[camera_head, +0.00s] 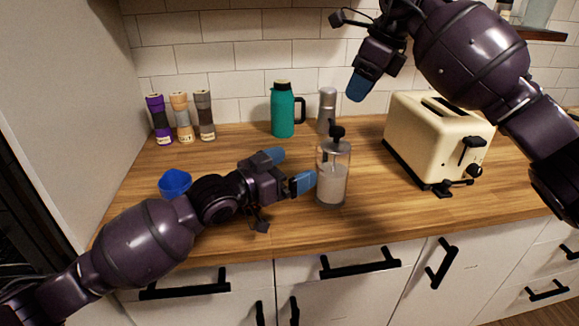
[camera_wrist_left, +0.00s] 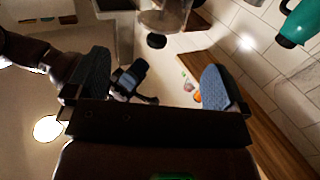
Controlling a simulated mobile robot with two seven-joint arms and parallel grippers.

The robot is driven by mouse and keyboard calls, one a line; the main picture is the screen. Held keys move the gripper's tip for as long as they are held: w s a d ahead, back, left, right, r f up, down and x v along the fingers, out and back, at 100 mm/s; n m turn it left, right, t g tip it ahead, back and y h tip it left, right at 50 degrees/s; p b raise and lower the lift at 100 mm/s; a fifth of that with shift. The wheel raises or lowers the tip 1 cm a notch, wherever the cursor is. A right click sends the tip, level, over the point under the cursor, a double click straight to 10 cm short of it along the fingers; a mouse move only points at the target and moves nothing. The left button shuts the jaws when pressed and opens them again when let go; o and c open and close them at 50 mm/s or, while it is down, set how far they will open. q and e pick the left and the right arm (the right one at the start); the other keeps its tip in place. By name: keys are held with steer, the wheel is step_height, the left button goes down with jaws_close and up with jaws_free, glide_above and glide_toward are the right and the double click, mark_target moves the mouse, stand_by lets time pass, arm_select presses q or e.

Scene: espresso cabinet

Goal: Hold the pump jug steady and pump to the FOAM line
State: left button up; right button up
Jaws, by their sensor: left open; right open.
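The pump jug (camera_head: 333,180) is a clear, upright jar on the wooden counter, partly filled with pale content. Its black pump head (camera_head: 337,131) stands up above the rim. No FOAM line can be read. My left gripper (camera_head: 289,169) is open just left of the jug, with its blue fingertips pointing toward it and nothing between them. The left wrist view shows its two fingers (camera_wrist_left: 155,82) spread apart and what looks like the jug (camera_wrist_left: 162,18) at the top edge. My right gripper (camera_head: 360,86) is above and behind the jug, apart from the pump head.
A cream toaster (camera_head: 428,140) stands right of the jug. Behind are a teal carafe (camera_head: 283,110) and a grey bottle (camera_head: 327,108). Three shakers (camera_head: 181,116) stand at the back left. A blue bowl (camera_head: 175,180) is behind my left arm. The counter's front strip is clear.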

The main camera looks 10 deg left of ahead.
mark_target(322, 154)
arm_select(q)
steer(key=x, duration=1.1)
steer(key=shift+a, duration=0.1)
